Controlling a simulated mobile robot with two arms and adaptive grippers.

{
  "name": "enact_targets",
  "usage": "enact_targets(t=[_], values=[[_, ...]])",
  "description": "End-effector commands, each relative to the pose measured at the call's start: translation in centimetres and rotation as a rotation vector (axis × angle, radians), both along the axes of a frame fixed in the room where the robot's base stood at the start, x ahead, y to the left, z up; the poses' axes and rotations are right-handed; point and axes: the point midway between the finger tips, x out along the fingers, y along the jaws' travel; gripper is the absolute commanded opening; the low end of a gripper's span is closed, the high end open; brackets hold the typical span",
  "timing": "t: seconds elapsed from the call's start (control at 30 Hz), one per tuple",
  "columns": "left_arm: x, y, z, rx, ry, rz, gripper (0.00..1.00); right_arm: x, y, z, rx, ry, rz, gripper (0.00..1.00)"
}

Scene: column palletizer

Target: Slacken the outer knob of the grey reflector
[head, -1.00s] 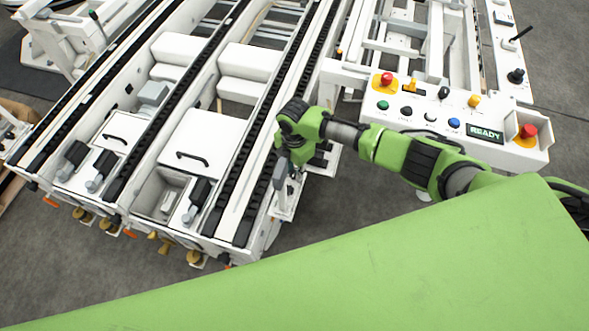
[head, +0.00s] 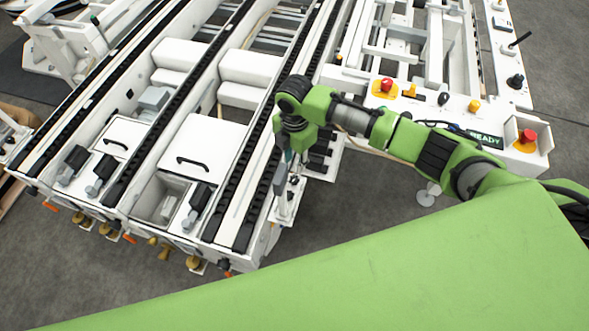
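My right arm reaches in from the right, and its hand points down over the right side of the conveyor. My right gripper (head: 287,168) is at a white bracket (head: 284,207) beside the right-hand black chain track. A narrow grey upright piece (head: 279,179) shows right at the gripper; I cannot tell whether it is the reflector or part of the gripper. Small dark knob-like parts (head: 293,181) show on the bracket just right of it. The fingertips are too small and hidden to tell open from shut, or whether they touch a knob. My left gripper is out of view.
The white conveyor frame with black chain tracks (head: 246,190) fills the left. A white control panel (head: 463,106) with a red emergency button (head: 386,85) stands right, partly behind my arm. A round grey foot (head: 427,195) stands on the floor below the arm. Grey floor (head: 370,200) is open there.

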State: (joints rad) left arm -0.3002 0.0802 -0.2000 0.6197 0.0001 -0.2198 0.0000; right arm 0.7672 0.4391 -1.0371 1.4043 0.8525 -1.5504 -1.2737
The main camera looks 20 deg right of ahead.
Motion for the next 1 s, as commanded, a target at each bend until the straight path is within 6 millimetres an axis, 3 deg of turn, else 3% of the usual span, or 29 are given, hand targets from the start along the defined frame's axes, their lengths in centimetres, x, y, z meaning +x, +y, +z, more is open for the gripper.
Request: enact_targets(t=[0.1, 0.3, 1.0], values=[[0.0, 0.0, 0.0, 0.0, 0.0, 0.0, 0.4, 0.0, 0.0, 1.9, 0.001, 0.0, 0.002, 0.29], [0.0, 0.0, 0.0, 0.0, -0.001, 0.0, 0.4, 0.0, 0.0, 3.3, 0.001, 0.0, 0.0, 0.29], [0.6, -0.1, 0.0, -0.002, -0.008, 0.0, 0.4, -0.1, 0.0, 3.3, 0.0, 0.002, 0.001, 0.29]])
